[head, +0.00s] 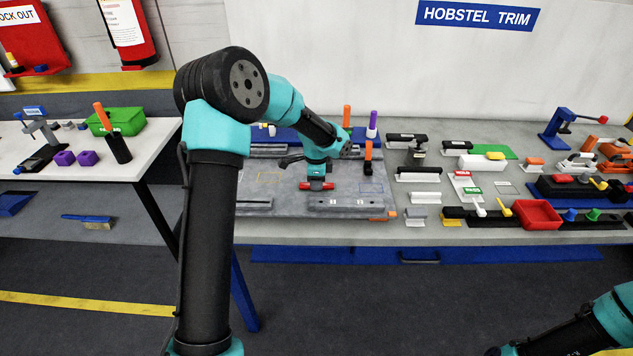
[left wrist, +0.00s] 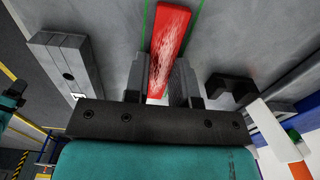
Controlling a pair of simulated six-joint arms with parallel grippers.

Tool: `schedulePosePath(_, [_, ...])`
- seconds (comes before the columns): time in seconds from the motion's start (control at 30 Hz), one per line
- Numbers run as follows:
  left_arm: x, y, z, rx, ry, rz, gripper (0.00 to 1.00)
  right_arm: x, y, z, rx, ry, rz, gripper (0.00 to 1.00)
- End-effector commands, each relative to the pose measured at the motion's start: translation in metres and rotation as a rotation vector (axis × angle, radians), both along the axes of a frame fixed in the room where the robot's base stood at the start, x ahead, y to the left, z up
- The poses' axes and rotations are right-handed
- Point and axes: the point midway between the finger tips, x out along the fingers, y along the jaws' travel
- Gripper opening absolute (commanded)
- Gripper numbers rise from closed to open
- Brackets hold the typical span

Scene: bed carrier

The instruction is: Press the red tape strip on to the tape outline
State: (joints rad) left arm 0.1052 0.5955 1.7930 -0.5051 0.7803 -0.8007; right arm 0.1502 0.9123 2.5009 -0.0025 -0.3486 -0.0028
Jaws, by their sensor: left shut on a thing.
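The red tape strip (left wrist: 170,35) shows between the two fingers of my left gripper (left wrist: 160,85) in the left wrist view, with pale streaks on its face. In the head view the red strip (head: 327,186) lies crosswise under my left gripper (head: 316,181), low over the grey board. My left gripper is shut on it. Thin green lines of a tape outline (left wrist: 147,20) run along both sides of the strip. I cannot tell whether the strip touches the board. My right gripper is not in view; only part of my right arm shows at the lower right.
An orange-topped black holder (head: 368,158) stands right of my gripper. Blocks, tools and a red tray (head: 537,214) fill the bench to the right.

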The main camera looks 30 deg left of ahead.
Motion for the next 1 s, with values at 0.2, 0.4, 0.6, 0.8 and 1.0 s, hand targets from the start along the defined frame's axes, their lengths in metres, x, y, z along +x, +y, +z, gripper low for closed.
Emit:
schedulePosePath(0.2, [-0.001, 0.000, -0.002, -0.001, 0.003, 0.000, 0.35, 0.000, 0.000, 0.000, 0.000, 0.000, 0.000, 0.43])
schedulePosePath(0.4, [0.000, 0.000, -0.001, 0.000, 0.002, 0.000, 0.54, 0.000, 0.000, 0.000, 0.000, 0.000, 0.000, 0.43])
schedulePosePath(0.6, [0.000, 0.000, -0.001, 0.000, 0.001, 0.000, 0.54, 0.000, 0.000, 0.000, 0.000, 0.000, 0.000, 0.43])
schedulePosePath(0.8, [0.000, 0.000, 0.008, 0.000, 0.000, 0.000, 0.54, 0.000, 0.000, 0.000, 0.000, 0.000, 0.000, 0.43])
schedulePosePath(1.0, [0.001, 0.000, 0.035, 0.001, -0.003, -0.001, 0.54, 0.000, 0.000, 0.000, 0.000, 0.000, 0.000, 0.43])
